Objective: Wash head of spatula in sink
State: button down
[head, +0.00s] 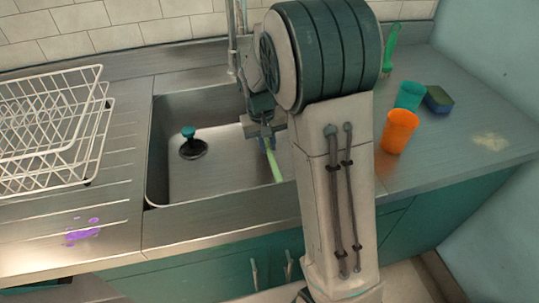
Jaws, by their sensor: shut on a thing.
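My gripper (265,137) is over the right part of the metal sink (215,180), reaching down into it. It is shut on a thin light-green tool, which I take to be the spatula (273,163). The tool slants down and to the right from the fingers, inside the sink. My arm stands just to its right and covers the sink's right side. I cannot make out the shape of the spatula's head or whether it touches the sink floor. Part of the faucet (236,35) shows behind the arm; no running water is visible.
A drain with a teal-topped plug (190,145) is in the sink's left part. A white dish rack (50,130) and purple stain (83,232) are left.

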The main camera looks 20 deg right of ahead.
notch_tip(320, 180, up, 15)
jog(key=p, duration=1.1)
jog(key=shift+r, duration=0.2)
dwell(2.1)
notch_tip(320, 180, up, 4)
jog(key=p, duration=0.4)
send_over(268, 148)
jog(key=shift+b, duration=0.3)
